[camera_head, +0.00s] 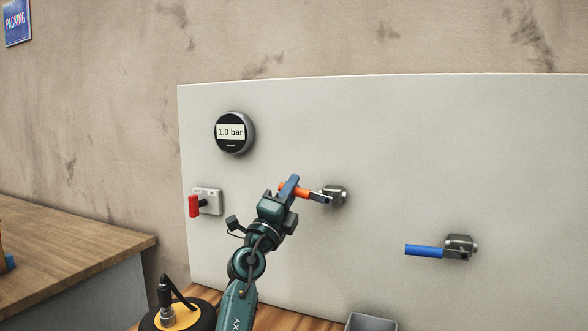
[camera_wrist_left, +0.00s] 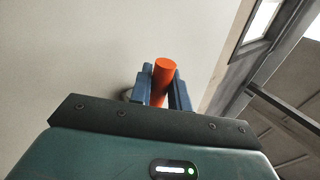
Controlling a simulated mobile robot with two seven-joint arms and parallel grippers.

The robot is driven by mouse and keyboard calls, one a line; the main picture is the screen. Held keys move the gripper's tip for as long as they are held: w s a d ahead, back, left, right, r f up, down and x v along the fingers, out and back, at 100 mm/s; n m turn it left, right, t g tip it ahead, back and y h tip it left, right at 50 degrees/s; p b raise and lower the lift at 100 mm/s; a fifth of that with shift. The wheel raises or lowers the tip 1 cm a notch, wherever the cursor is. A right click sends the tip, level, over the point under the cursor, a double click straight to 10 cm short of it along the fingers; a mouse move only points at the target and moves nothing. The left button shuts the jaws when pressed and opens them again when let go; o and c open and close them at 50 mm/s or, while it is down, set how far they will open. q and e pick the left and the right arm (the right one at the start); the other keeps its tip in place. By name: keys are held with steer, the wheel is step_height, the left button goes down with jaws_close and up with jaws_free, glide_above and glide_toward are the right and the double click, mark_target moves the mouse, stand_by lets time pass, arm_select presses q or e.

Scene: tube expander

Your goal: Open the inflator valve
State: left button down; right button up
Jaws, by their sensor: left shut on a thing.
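An orange-handled valve (camera_head: 335,195) is mounted on the middle of the pale panel. Its orange handle (camera_wrist_left: 164,75) points left from the metal body, and its end shows between the fingers in the left wrist view. My left gripper (camera_head: 304,190) is shut on this orange handle; it also shows in the left wrist view (camera_wrist_left: 161,90). A second valve with a blue handle (camera_head: 425,250) sits lower right on the panel, its handle pointing left. Neither valve carries a label that I can read. My right gripper is not in view.
A round gauge (camera_head: 234,132) on the panel (camera_head: 380,130) reads 1.0 bar. A red-handled switch (camera_head: 195,206) is at the panel's left edge. A grey bin (camera_head: 371,322) stands below. A wooden table (camera_head: 75,245) is at left, near a black and yellow round thing (camera_head: 180,316).

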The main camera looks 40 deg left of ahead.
arm_select(q)
steer(key=shift+f+n+y+p, duration=0.25)
steer(key=shift+n+y, duration=0.15)
steer(key=shift+n, duration=0.15)
steer(key=shift+f+n+y+p, duration=0.1)
steer(key=shift+n+y+p, duration=0.1)
steer(key=shift+n+y, duration=0.3)
steer(key=shift+a+f+n+y+p, duration=0.1)
steer(key=shift+f+n+y+p, duration=0.35)
steer(key=shift+n+y, duration=0.55)
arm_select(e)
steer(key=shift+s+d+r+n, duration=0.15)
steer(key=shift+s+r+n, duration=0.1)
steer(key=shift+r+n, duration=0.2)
arm_select(q)
steer(key=shift+f+n, duration=0.1)
steer(key=shift+n, duration=0.15)
steer(key=c, duration=1.3)
jaws_free()
steer(key=shift+c, duration=0.2)
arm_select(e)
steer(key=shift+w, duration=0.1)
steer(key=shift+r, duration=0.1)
